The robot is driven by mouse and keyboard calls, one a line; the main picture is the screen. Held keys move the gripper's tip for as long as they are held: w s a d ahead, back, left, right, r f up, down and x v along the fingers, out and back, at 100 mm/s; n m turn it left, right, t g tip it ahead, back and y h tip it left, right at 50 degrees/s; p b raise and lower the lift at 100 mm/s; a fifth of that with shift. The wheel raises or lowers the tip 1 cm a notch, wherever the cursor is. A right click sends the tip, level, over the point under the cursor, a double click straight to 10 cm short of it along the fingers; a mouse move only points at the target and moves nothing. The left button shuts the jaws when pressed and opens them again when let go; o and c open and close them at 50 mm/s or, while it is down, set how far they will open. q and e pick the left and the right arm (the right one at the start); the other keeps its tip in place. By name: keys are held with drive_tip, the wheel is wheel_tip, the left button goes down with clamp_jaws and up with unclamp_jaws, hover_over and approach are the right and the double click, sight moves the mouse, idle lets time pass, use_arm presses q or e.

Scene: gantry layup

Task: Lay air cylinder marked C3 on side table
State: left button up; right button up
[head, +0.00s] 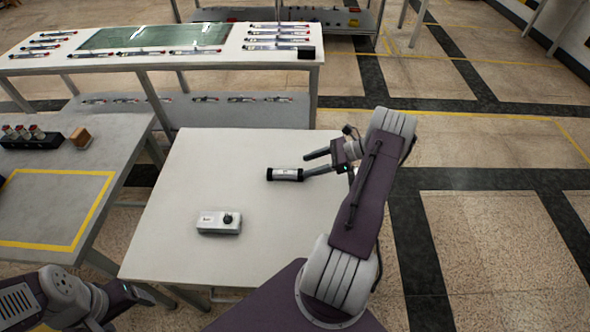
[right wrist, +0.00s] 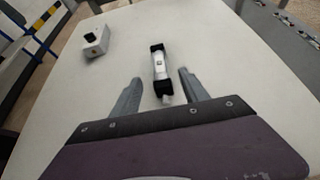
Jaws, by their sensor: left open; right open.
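A short white air cylinder with black end caps (head: 285,174) lies on its side on the white side table (head: 190,165). Its marking is too small to read. In the right wrist view the cylinder (right wrist: 159,68) lies between and just ahead of my open fingers, its rod end pointing toward the gripper. My right gripper (head: 318,163) is open and empty around that end, apart from the cylinder as far as I can tell. My left gripper (head: 150,293) is low at the left front, off the table's near edge, mostly seen from behind.
A white box with a black knob (head: 219,222) stands on the side table, also in the right wrist view (right wrist: 96,41). A grey bench (head: 120,165) with a yellow-taped square is at left, holding a black rack (head: 30,140) and a brown block (head: 80,135). A long bench with several cylinders (head: 230,60) stands behind.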

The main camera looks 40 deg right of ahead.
drive_tip(key=shift+v, duration=1.85)
drive_tip(key=shift+a, duration=0.1)
drive_tip(key=a+n+g, duration=0.1)
drive_tip(key=a, duration=0.1)
drive_tip(key=w+a+n+g, duration=0.1)
drive_tip(key=a, duration=0.1)
drive_tip(key=a+n+g, duration=0.1)
drive_tip(key=a, duration=0.1)
drive_tip(key=shift+w+r, duration=0.25)
drive_tip(key=shift+r, duration=0.05)
drive_tip(key=s+a+r+n+g+h, duration=0.1)
drive_tip(key=s+a+n+h, duration=0.3)
drive_tip(key=a+n, duration=0.6)
drive_tip(key=s+a+r+n+g+h, duration=0.2)
drive_tip(key=s+a+n+h, duration=0.3)
drive_tip(key=a+n, duration=0.6)
drive_tip(key=shift+s+a+r+n+g, duration=0.2)
drive_tip(key=shift+s+r+n+g, duration=0.15)
drive_tip(key=shift+s+n, duration=0.45)
wheel_tip(320, 180, up, 7)
drive_tip(key=p, duration=0.7)
drive_tip(key=shift+r, duration=0.15)
